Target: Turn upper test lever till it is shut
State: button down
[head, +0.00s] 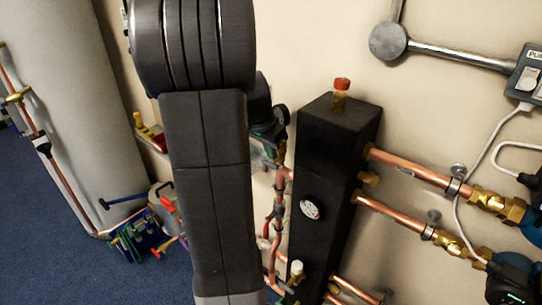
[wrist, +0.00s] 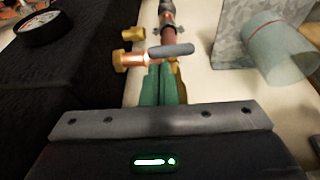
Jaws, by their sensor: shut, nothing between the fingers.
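In the wrist view a lever with a grey handle (wrist: 172,50) sits by a copper and brass fitting (wrist: 128,60) on a vertical pipe run. The handle lies nearly crosswise to the pipe, its right end slightly higher. My gripper (wrist: 163,70) has its green fingers shut and empty. Their tips are just below the handle in the picture; I cannot tell whether they touch it. In the head view my arm covers much of the pipework, and I cannot make out the gripper or this lever there.
A tall black manifold block (head: 335,170) with a round gauge (head: 309,207) stands right of my arm; its gauge also shows in the wrist view (wrist: 44,28). Copper pipes (head: 415,170) run right. A translucent cylinder (wrist: 278,48) is right of the lever. Tools (head: 140,235) lie at left.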

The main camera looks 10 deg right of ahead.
aim_at(270, 164)
jog(key=shift+s+f, duration=0.1)
jog(key=shift+f, duration=1)
jog(key=shift+f, duration=0.1)
